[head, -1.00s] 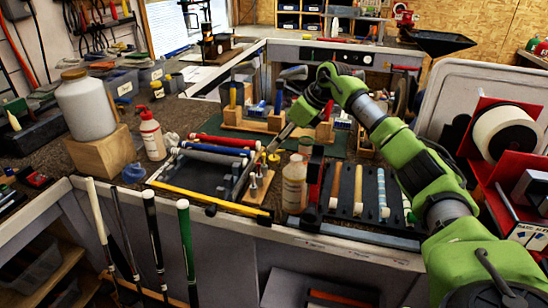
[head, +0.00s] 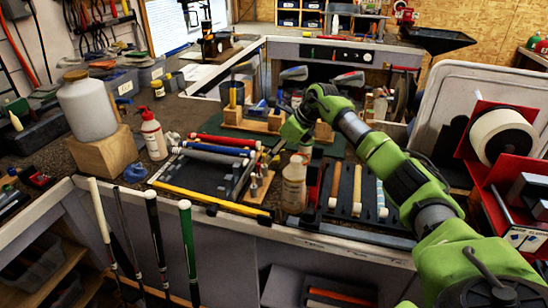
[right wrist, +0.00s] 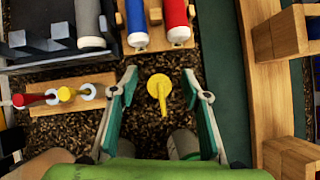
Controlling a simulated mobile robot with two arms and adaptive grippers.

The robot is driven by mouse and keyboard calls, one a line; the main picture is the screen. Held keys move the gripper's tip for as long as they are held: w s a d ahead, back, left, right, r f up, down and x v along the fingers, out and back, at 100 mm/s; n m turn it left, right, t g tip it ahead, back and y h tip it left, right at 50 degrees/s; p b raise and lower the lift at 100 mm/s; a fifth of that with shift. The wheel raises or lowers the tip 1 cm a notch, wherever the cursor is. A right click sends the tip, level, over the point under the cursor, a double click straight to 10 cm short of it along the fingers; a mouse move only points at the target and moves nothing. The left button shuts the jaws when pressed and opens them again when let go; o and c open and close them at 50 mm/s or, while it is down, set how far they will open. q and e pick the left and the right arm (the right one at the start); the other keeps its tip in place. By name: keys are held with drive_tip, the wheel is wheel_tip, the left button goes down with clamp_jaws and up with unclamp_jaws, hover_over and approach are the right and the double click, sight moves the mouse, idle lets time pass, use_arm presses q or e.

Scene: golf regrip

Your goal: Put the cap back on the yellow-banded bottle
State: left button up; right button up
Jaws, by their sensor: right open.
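A small yellow cap with a spout (right wrist: 160,92) rests on the brown speckled bench top, between the fingers of my right gripper in the right wrist view. My right gripper (right wrist: 163,100) is open, one finger on each side of the cap, without visible contact. In the head view the right gripper (head: 292,132) is over the bench behind a pale translucent bottle (head: 294,186). This bottle stands upright near the front edge; I cannot make out a yellow band on it. My left gripper is not in view.
A wooden stand with red and yellow tipped pieces (right wrist: 70,94) is left of the cap in the wrist view. Red and blue tubes (right wrist: 175,20) lie beyond it. Wooden blocks (right wrist: 278,38) stand to the right. A red-topped white bottle (head: 152,136) stands at left.

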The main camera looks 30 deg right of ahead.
drive_tip(key=c, duration=0.8)
drive_tip(key=shift+c, duration=0.2)
drive_tip(key=shift+r, duration=0.15)
